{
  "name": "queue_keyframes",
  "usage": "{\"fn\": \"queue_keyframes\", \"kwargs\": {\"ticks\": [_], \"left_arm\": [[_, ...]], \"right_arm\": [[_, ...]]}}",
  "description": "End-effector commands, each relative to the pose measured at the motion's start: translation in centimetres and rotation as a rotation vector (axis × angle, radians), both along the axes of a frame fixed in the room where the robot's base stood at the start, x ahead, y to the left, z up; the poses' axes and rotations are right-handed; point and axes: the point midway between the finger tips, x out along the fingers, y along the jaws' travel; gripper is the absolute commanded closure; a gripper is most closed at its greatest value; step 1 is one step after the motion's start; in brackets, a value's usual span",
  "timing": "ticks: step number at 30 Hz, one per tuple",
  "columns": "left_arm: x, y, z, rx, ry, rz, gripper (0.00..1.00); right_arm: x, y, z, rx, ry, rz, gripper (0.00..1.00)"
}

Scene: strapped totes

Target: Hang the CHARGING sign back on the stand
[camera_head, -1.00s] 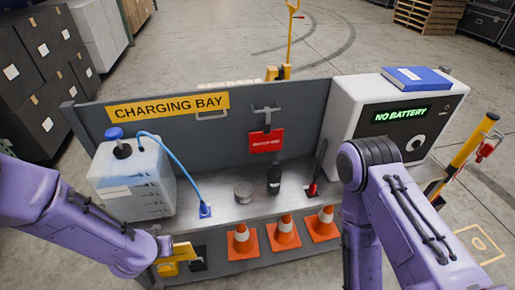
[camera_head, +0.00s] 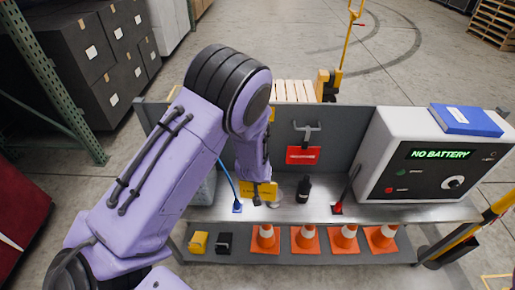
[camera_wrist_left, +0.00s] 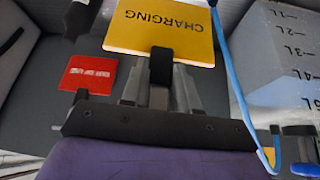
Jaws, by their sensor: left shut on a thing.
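The yellow CHARGING sign (camera_head: 262,192) is held in my left gripper (camera_head: 256,181), above the front of the grey bench. In the left wrist view the sign (camera_wrist_left: 160,28) fills the top middle, its lettering upside down, and the left gripper (camera_wrist_left: 160,72) is shut on its near edge. A hook (camera_head: 307,128) on the bench's back panel has a red sign (camera_head: 303,155) below it. A yellow post (camera_head: 349,45) with a yellow base stands behind the panel; I cannot tell if it is the sign's stand. My right gripper is out of view.
The bench top (camera_head: 390,211) carries a black bottle (camera_head: 304,189), a red-ended tool (camera_head: 338,208) and a NO BATTERY box (camera_head: 415,160). Several orange cones (camera_head: 304,240) and a yellow block (camera_head: 198,242) are on the lower shelf. Another yellow post (camera_head: 470,233) leans at right.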

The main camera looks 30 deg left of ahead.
Motion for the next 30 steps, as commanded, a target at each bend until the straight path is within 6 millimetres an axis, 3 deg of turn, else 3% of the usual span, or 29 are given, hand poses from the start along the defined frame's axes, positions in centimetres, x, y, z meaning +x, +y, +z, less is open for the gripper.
{"fn": "queue_keyframes", "kwargs": {"ticks": [1, 4, 30], "left_arm": [[0.7, 0.9, 2.4, 0.009, -0.003, 0.031, 1.0], [1.6, 2.0, 3.4, 0.013, -0.01, 0.083, 1.0], [8.0, 6.1, 3.0, 0.012, -0.014, 0.103, 1.0]], "right_arm": [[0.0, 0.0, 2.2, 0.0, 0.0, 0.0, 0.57], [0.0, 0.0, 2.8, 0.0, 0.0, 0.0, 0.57], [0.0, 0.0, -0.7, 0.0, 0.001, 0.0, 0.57]]}}
